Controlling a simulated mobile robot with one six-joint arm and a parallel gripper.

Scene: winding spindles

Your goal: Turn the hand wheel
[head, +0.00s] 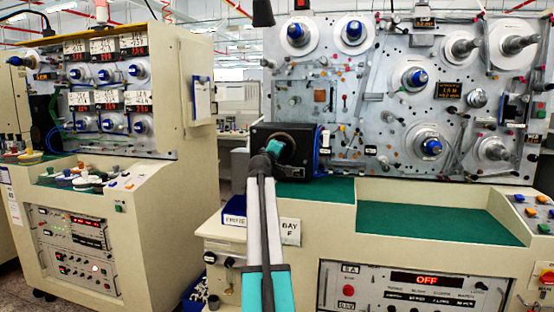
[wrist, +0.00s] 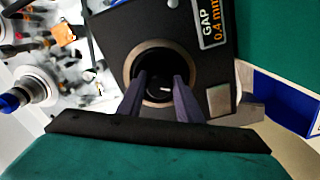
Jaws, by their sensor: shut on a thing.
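A black box (head: 303,162) stands at the left end of the green bench top, against the spindle panel. The wrist view shows the same box (wrist: 118,28) close up, with a tan ring (wrist: 163,47) around a dark round opening. A dark round part, which I take to be the hand wheel (wrist: 158,94), sits inside the ring. My gripper (wrist: 160,78) reaches into the ring, its two dark fingers on either side of this part and shut on it. In the head view my gripper (head: 276,147) is at the box's front, and the wheel is hidden there.
A label (wrist: 212,22) on the box reads "GAP 0.4 mm". Spindles with blue tips (head: 415,79) cover the panel. The green bench top (head: 430,226) right of the box is clear.

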